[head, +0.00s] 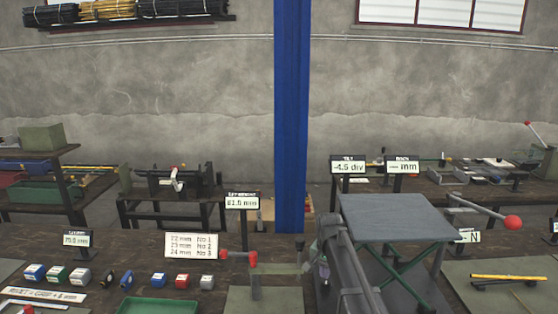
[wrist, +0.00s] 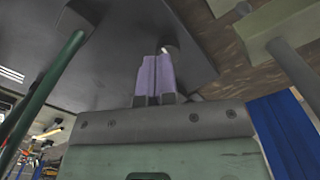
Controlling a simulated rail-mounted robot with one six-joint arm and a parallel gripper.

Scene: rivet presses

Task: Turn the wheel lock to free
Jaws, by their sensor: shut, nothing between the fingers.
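My gripper (wrist: 155,62) shows in the wrist view with its two pale lilac fingers pressed together and nothing between them. The fingertips are close to a dark grey plate (wrist: 110,60) that fills much of that view. In the head view a lift table with a grey top (head: 398,216) and green crossed legs (head: 408,262) stands at the right of centre. My arm passes in front of its left side. I cannot make out the wheel lock for certain.
A green bar (wrist: 48,85) runs beside the fingers on the left. A red-ended handle (head: 237,257) stands left of my arm, and a red-ball lever (head: 512,222) sticks out right of the lift table. Small coloured blocks (head: 57,274) and a green tray (head: 157,305) lie at left.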

